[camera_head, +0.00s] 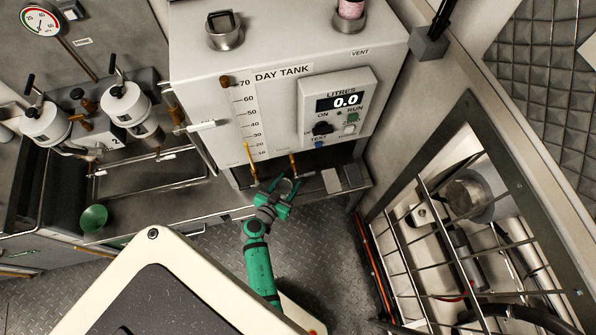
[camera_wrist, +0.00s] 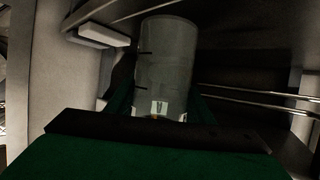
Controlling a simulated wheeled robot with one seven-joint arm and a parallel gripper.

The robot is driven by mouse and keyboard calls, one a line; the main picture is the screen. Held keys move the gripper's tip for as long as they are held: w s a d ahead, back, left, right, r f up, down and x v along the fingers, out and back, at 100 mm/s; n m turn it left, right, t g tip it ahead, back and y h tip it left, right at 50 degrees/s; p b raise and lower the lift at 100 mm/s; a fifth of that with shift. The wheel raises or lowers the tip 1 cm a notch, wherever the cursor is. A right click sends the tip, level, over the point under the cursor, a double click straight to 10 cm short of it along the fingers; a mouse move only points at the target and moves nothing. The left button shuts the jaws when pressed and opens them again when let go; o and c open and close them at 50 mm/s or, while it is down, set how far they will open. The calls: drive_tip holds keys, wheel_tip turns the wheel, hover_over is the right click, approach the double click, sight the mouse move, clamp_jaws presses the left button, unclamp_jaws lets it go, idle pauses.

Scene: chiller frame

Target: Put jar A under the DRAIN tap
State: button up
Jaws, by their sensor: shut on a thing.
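My green gripper (camera_head: 284,184) is low in front of the day tank, just above the ledge at its foot. In the wrist view, a clear grey jar (camera_wrist: 166,60) with dark marks on its side stands between the fingers, and the gripper is shut on it. Its small label is partly hidden and shows a mark like an upside-down A. In the head view the jar is hard to make out. Two brass taps hang at the tank's lower front: a left one (camera_head: 251,158) and a right one (camera_head: 292,164) close above the gripper. No DRAIN label is readable.
The white day tank (camera_head: 205,75) has a control panel reading 0.0 (camera_head: 338,104). A small grey box (camera_head: 331,181) sits on the ledge right of the gripper. A green bowl or funnel (camera_head: 93,218) is at left. A barred metal frame (camera_head: 400,250) stands at right.

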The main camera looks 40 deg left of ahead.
drive_tip(key=shift+x, duration=4.3)
drive_tip(key=shift+f, duration=0.1)
drive_tip(key=o, duration=1.1)
drive_tip(key=v, duration=1.2)
drive_tip(key=shift+d, duration=0.1)
